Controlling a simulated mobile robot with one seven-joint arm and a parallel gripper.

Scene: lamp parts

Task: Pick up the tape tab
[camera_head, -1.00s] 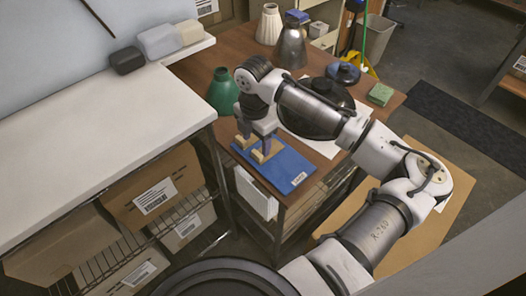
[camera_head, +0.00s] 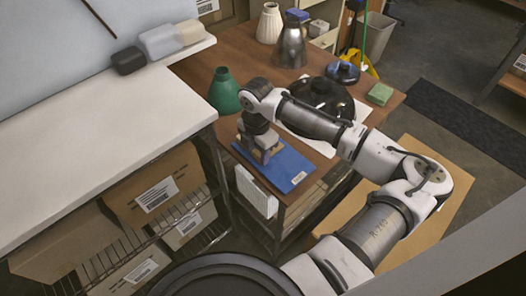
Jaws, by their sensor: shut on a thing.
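My gripper (camera_head: 262,158) points down over the blue mat (camera_head: 284,162) near the front left corner of the brown table. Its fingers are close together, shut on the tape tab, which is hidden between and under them. I cannot tell whether the tab still touches the mat. A small white label (camera_head: 299,178) lies at the right front end of the mat, apart from the gripper.
A green vase (camera_head: 223,92) stands close behind my gripper. A dark glossy shade (camera_head: 320,95), a metal jug (camera_head: 290,48), a cream vase (camera_head: 269,24) and a green sponge (camera_head: 380,94) are also on the brown table (camera_head: 215,60). A white counter (camera_head: 90,140) lies left.

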